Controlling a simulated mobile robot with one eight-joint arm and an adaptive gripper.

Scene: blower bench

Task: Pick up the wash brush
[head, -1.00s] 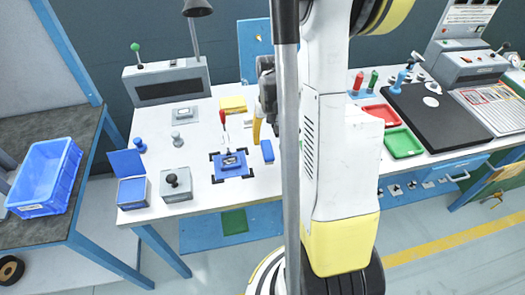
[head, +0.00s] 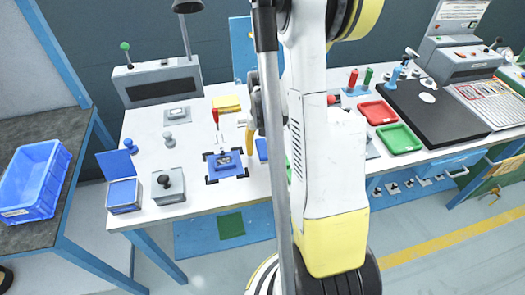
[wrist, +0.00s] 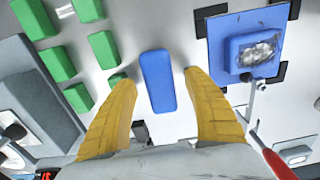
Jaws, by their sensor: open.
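A blue block with rounded ends (wrist: 158,80), which I take to be the wash brush, lies on the white bench top; no bristles show. In the head view it (head: 262,149) is partly hidden behind my arm column. My gripper (wrist: 158,79) is open, its two yellow fingers on either side of the block in the wrist view, with a gap on each side. In the head view my gripper (head: 249,141) shows as a yellow finger just left of the block. I cannot tell its exact height above the bench.
Several green blocks (wrist: 103,47) lie left of the blue block in the wrist view. A blue plate fixture (wrist: 221,73) and a red-handled tool (wrist: 277,163) are on the right. A grey box (wrist: 38,92) stands at the left. Bare bench (wrist: 160,25) shows beyond the block.

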